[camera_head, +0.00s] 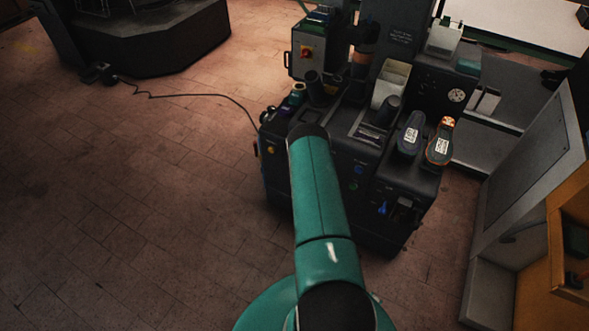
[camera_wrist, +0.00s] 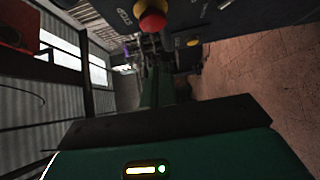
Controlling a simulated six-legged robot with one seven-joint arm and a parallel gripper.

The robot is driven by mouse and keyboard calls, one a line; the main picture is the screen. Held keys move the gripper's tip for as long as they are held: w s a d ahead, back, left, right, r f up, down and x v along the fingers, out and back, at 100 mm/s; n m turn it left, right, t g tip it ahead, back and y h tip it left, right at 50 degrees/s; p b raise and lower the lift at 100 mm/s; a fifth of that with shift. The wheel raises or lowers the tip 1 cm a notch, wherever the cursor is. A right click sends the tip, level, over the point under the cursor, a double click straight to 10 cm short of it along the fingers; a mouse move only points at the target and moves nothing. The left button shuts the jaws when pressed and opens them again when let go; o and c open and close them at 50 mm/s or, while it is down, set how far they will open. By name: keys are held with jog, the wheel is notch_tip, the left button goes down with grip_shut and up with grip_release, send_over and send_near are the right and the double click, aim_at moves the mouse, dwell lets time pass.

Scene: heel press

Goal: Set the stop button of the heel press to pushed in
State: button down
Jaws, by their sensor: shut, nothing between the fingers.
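The heel press (camera_head: 345,155) is a dark machine in the upper middle of the head view. In the wrist view, the stop button (camera_wrist: 152,17) is a red dome on a yellow collar, set on a dark panel at the top edge. I cannot tell how far it is pressed in. My gripper (camera_wrist: 160,88) is shut and empty, pointing up the wrist picture toward the area below the button, with a visible gap between them. In the head view my green arm reaches to the press's left front, hiding my gripper and the stop button.
A yellow button (camera_wrist: 193,42) sits on the panel right of the stop button. A grey box with a red and yellow switch (camera_head: 306,52) stands on the press. A cable (camera_head: 190,96) crosses the open tiled floor at left.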

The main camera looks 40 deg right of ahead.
jog(key=shift+v, duration=1.9)
